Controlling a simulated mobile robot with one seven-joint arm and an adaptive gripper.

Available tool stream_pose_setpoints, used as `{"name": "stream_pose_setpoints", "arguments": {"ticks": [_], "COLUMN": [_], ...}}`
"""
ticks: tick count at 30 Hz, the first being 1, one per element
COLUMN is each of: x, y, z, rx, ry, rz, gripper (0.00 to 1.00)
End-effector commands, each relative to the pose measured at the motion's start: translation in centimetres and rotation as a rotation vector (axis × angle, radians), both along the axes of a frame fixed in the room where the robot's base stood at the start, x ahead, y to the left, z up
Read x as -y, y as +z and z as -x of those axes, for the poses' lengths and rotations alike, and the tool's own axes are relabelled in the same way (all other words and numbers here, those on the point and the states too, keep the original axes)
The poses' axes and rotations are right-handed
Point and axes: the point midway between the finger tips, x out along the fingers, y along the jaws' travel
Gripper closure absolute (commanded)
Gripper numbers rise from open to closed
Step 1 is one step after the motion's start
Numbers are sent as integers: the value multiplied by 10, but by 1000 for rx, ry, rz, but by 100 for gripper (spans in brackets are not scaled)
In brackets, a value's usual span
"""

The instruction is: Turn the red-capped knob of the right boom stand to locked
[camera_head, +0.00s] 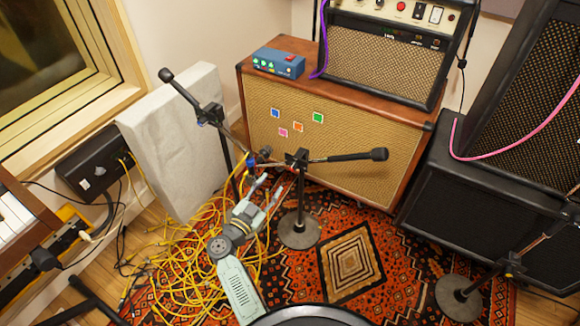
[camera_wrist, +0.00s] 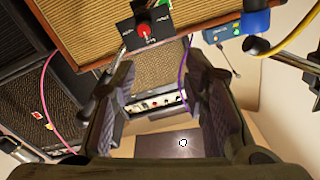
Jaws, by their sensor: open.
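A red-capped knob (camera_wrist: 143,31) shows in the wrist view on a dark plate with small white markings, too small to read. It lies just beyond and above the gap between my fingers. In the head view a boom stand (camera_head: 299,230) has a round grey base, a dark clutch block (camera_head: 297,158) and a boom ending in a black piece at right; the red cap cannot be made out there. My gripper (camera_head: 272,184) is open and empty, just below and left of that clutch block. The wrist view shows my two fingers (camera_wrist: 158,66) apart, not touching the knob.
Another boom stand (camera_head: 211,115) stands left, by a pale panel (camera_head: 175,130). A further stand base (camera_head: 458,297) is at lower right. A blue fitting (camera_wrist: 255,21) is near my gripper. A brown speaker cabinet (camera_head: 350,158) stands behind.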

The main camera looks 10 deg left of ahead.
Motion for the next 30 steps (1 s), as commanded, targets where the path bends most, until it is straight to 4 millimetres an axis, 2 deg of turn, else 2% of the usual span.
{"name": "stream_pose_setpoints", "arguments": {"ticks": [1, 3, 7, 15, 21, 30], "x": [8, 13, 19, 35, 44, 48], "y": [-10, -17, -19, -18, -18, -18], "z": [3, 3, -8, -57, -85, -98], "rx": [-28, -47, -49, -47, -46, -46], "ry": [-19, -33, -39, -37, -35, -32], "rz": [13, 21, 23, 20, 21, 20], "gripper": [59, 59, 59, 59, 59, 59]}}
